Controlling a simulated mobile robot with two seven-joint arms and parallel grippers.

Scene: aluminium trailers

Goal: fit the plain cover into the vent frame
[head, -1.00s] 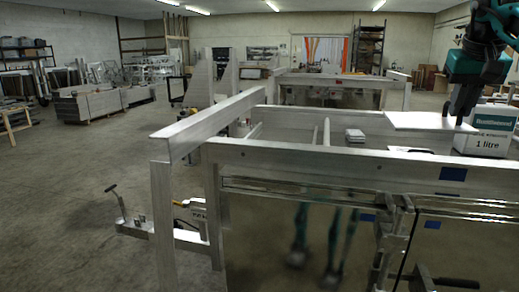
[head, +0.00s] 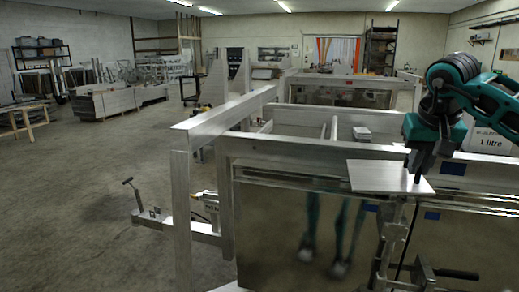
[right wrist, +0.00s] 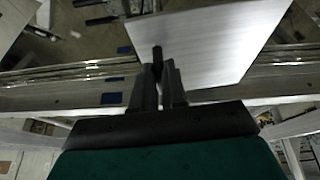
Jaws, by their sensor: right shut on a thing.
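The plain cover (head: 378,177) is a flat, light grey square plate. My right gripper (head: 416,172) is shut on its right part and holds it roughly level by the upper edge of the nearest trailer's side. In the right wrist view the cover (right wrist: 205,45) extends away from the fingers (right wrist: 165,70), which grip it near its edge. I cannot make out the vent frame for certain in either view. My left gripper is not in view.
The near trailer's aluminium rail (head: 300,152) runs below and behind the cover. A small pale stacked object (head: 362,133) sits on the trailer. A white box marked "1 litre" (head: 488,140) stands behind my right arm. Open floor (head: 80,200) lies to the left.

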